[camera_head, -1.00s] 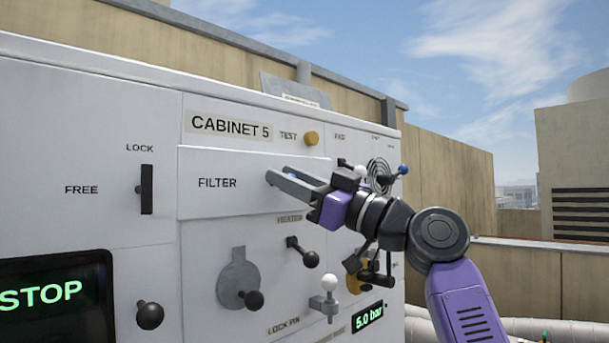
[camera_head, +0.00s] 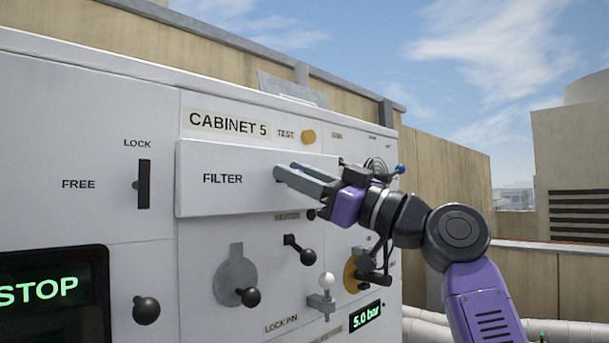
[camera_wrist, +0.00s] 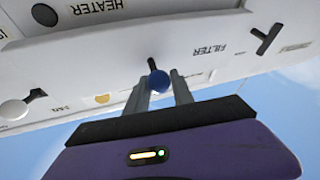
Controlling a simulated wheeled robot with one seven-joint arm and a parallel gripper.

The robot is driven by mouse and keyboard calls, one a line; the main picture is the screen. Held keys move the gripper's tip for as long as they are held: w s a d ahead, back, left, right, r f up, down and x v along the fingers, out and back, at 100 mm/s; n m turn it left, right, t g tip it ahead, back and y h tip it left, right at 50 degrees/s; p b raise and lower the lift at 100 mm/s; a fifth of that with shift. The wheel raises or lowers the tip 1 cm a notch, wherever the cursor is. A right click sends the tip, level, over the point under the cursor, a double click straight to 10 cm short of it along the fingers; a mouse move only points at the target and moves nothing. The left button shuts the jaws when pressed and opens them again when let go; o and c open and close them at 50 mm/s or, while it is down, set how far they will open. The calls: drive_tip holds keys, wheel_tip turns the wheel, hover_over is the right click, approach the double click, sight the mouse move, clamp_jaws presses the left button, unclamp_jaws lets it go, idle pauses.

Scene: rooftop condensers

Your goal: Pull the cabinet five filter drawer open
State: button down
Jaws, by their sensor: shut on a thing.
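The filter drawer (camera_head: 225,190) is the white front marked FILTER under the CABINET 5 label. It stands out a little from the cabinet face, with its left side and lower edge showing. My gripper (camera_head: 283,172) is at the right part of this front, its fingers shut on the drawer knob. In the wrist view the blue ball knob (camera_wrist: 158,82) on a dark stem sits between the fingers. The fingers hide the knob in the head view.
Below are a black-knobbed lever (camera_head: 306,257), a grey plate with a black knob (camera_head: 250,297) and a white-knobbed pin (camera_head: 327,281). A STOP screen (camera_head: 50,292) is at lower left.

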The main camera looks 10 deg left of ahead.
drive_tip(key=s+d+b, duration=0.4)
drive_tip(key=s+d, duration=0.5)
drive_tip(key=d, duration=0.3)
drive_tip(key=shift+s+d+f+b, duration=0.35)
drive_tip(key=shift+f, duration=0.1)
drive_tip(key=c, duration=1.2)
unclamp_jaws()
drive_tip(key=shift+o, duration=0.5)
drive_tip(key=shift+r, duration=0.2)
drive_tip(key=shift+s+d, duration=0.1)
drive_tip(key=b+v, duration=0.2)
drive_tip(key=v, duration=0.6)
drive_tip(key=shift+r, duration=0.2)
